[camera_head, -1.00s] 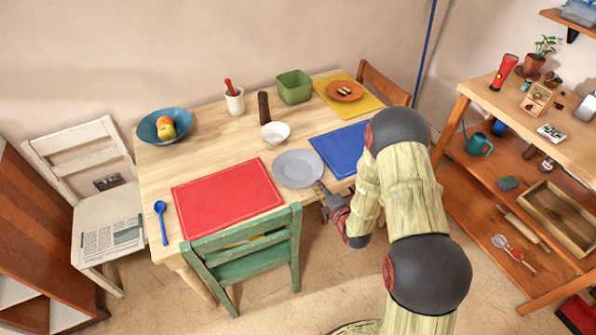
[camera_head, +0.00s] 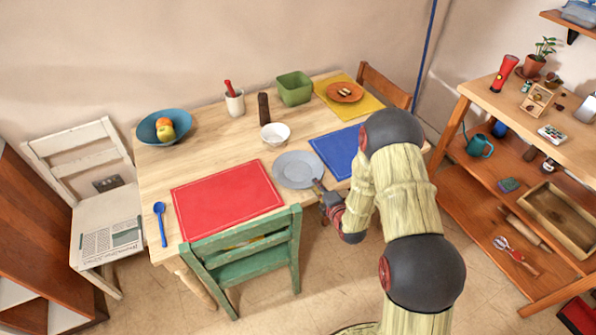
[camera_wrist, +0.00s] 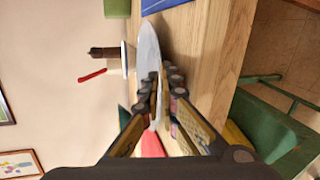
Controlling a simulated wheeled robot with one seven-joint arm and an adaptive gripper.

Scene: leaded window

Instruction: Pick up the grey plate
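The grey plate (camera_head: 296,170) lies near the front edge of the table, between the red and blue mats. My gripper (camera_head: 319,186) is at its front right rim. In the wrist view the plate (camera_wrist: 149,45) shows nearly edge-on, its rim between my two fingers (camera_wrist: 161,80). The fingers are close together, one on each side of the rim, and look shut on it. The exact contact is partly hidden by the fingers. I see no clear gap between plate and table.
The red mat (camera_head: 222,205) and green chair (camera_head: 250,255) are left of my gripper; the blue mat (camera_head: 340,148) is to the right. A white bowl (camera_head: 275,134) stands just behind the plate. A dark pepper mill (camera_head: 264,107) stands behind the bowl.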

